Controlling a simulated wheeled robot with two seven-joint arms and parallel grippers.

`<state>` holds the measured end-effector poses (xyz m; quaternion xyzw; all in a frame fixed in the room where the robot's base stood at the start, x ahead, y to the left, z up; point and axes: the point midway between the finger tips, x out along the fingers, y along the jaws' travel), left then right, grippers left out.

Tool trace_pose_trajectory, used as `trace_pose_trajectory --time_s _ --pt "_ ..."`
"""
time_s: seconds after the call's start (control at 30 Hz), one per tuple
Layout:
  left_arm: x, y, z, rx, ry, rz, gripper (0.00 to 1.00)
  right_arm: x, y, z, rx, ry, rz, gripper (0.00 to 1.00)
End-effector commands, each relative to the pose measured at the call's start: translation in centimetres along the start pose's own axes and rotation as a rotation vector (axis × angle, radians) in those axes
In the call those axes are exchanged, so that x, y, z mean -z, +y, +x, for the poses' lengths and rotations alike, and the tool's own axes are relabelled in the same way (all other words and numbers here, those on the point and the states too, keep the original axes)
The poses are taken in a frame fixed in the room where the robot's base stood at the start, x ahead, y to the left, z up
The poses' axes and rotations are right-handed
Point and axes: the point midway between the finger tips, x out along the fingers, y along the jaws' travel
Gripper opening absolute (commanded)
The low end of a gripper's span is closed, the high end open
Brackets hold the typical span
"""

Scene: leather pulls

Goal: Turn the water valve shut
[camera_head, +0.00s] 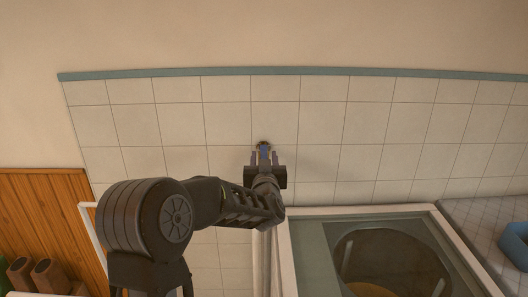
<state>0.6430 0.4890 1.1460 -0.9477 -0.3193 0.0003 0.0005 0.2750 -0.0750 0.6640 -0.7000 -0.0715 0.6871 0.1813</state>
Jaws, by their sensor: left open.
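I cannot tell whether either finger touches the handle. The gripper body hides the valve's lower part. My right gripper is not in view.
A white-framed appliance with a dark round opening under a glass top (313,252) stands below right of the valve. A blue container (515,245) sits at the far right. Wood panelling (40,215) and brown cylinders (48,274) are at left. The wall around the valve is clear.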

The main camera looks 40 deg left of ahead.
Motion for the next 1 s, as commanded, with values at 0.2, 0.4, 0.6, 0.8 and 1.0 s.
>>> trace_pose_trajectory --time_s 0.2,0.4,0.6,0.8,1.0 --pt "0.1 0.0 2.4 0.000 -0.001 0.000 0.42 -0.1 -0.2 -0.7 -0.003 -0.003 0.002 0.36" --pt "0.0 0.0 2.7 0.000 0.000 -0.001 0.42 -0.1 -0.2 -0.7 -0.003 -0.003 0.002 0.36" --pt "0.0 0.0 2.7 0.000 0.000 -0.001 0.34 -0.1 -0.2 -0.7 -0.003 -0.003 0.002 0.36" --pt "0.0 0.0 2.7 0.000 0.000 -0.001 0.18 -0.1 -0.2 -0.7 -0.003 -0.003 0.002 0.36" --pt "0.0 0.0 2.7 0.000 0.000 -0.001 0.02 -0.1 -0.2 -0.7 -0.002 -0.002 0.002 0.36"
